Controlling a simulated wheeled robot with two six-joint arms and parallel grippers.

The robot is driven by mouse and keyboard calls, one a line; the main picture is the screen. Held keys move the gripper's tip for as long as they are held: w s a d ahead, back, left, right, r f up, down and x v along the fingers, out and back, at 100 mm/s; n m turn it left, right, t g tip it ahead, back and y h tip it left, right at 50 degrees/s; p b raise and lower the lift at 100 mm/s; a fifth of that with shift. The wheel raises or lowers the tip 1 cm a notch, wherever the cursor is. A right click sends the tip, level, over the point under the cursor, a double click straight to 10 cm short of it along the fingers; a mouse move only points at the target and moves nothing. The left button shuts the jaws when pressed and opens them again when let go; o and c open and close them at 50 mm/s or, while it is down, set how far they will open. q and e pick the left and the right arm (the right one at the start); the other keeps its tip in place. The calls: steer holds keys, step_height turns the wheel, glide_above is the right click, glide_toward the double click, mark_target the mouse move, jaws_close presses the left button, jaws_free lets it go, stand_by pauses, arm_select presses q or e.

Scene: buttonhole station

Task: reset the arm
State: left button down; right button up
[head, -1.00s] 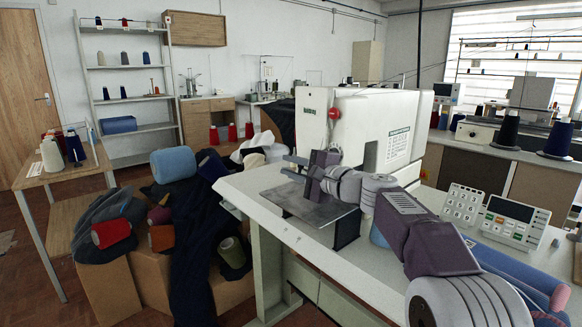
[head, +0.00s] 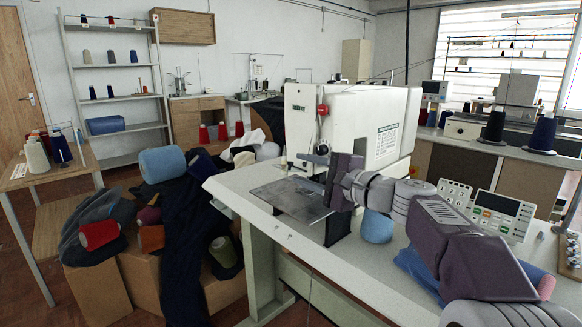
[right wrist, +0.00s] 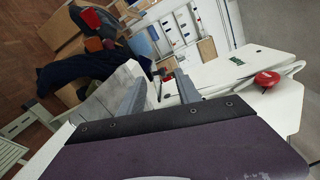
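My right gripper (head: 306,163) is in front of the white buttonhole machine (head: 350,112), above the grey metal plate (head: 290,198) on the white table. Its two fingers point left in the head view. In the right wrist view the gripper (right wrist: 158,85) shows two grey fingers apart with nothing held between them. My right arm reaches in from the lower right across the table, over a blue thread cone (head: 377,227). My left gripper is in neither view.
A control panel (head: 500,213) stands on the table's right side. Dark cloth (head: 187,235) and spools lie on boxes at the left.

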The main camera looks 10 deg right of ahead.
steer(key=shift+s+d, duration=0.2)
steer(key=shift+s, duration=0.1)
steer(key=s+a+f+n+g+h, duration=0.15)
steer(key=s+a+f+g, duration=0.25)
steer(key=f, duration=0.7)
steer(key=s+a+f+n+g, duration=0.2)
steer(key=s+a+f+g, duration=0.15)
steer(key=f, duration=0.75)
steer(key=s+d+f+n+g+h, duration=0.3)
steer(key=s+d+f+n+h, duration=0.15)
steer(key=s+f, duration=0.55)
steer(key=s+d+f+n+g+h, duration=0.3)
steer(key=s+d+f+n, duration=0.25)
steer(key=s+f, duration=0.5)
step_height(320, 180, up, 35)
steer(key=w+d+p, duration=0.1)
steer(key=p, duration=3.3)
steer(key=shift+d+h+p, duration=0.25)
steer(key=shift+h+p, duration=0.05)
steer(key=shift+p, duration=0.1)
